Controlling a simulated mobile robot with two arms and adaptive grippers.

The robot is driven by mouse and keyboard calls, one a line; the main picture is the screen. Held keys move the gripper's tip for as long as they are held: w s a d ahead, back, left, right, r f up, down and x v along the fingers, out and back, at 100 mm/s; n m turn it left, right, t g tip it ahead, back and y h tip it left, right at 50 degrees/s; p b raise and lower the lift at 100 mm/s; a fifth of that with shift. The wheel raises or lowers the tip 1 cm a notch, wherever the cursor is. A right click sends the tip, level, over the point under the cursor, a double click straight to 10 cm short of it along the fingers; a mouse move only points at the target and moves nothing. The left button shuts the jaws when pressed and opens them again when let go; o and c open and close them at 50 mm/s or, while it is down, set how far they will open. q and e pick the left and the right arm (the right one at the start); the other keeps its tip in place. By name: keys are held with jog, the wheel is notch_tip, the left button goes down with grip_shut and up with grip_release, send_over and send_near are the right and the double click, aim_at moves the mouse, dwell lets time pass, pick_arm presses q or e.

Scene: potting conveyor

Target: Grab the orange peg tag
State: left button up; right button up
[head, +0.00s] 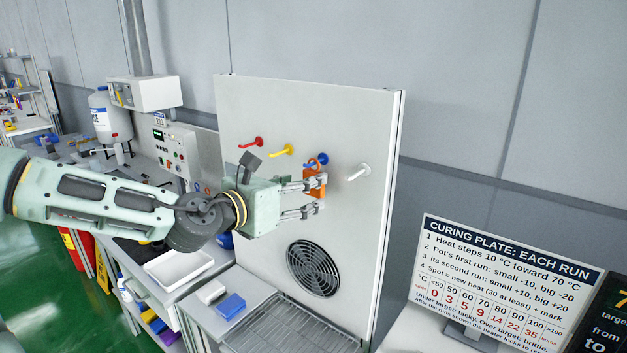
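The orange peg tag (316,188) hangs from the blue peg (318,159) on the upright light-grey panel (350,240). My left gripper (318,197) comes in from the left with its two fingers apart, one above the other. The upper finger overlaps the tag in the picture, and the lower finger is below it. I cannot tell whether the upper finger touches the tag. My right gripper is not in view.
A red peg (252,143), a yellow peg (282,150) and an empty white peg (359,172) share the panel. A round fan grille (313,268) is below. A curing plate sign (510,285) stands at right.

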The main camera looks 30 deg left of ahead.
pick_arm(q)
jog(key=w, duration=0.4)
jog(key=shift+f+p, duration=0.35)
jog(key=shift+p, duration=0.05)
jog(key=c, duration=1.2)
